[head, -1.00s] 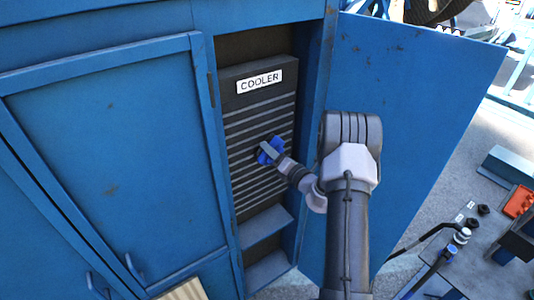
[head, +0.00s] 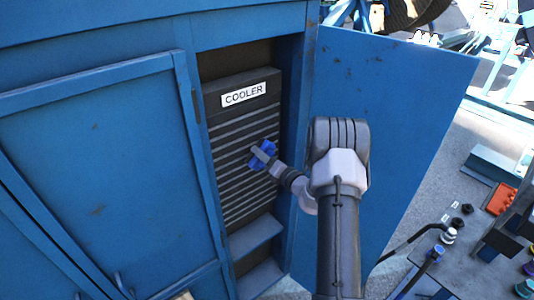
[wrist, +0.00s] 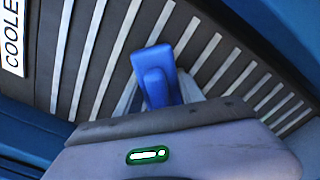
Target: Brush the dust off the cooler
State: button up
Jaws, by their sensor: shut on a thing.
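The cooler (head: 228,158) is a dark, slatted unit with a white "COOLER" label (head: 244,94), set inside the open blue cabinet. My gripper (head: 264,156) is in front of its slats, toward their right side. It is shut on a blue tool (head: 261,152), which looks like a brush. In the wrist view the blue tool (wrist: 157,76) stands out beyond the gripper body, in front of the pale slat lines. I cannot tell whether it touches the slats. Its working end is hidden, and no dust can be made out.
The open blue door (head: 390,130) stands close to the right of my arm. A closed blue door (head: 100,170) covers the cabinet's left. A grey ledge (head: 254,236) lies below the cooler. A worktop at right holds an orange tray (head: 501,200) and several small parts.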

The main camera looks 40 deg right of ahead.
jog(key=shift+s+a, duration=0.2)
jog(key=shift+a, duration=6.3)
jog(key=shift+s+d, duration=0.1)
jog(key=shift+s, duration=0.05)
jog(key=b, duration=0.2)
send_near(225, 165)
jog(key=shift+w, duration=0.3)
jog(key=s+b, duration=0.1)
jog(key=s, duration=0.2)
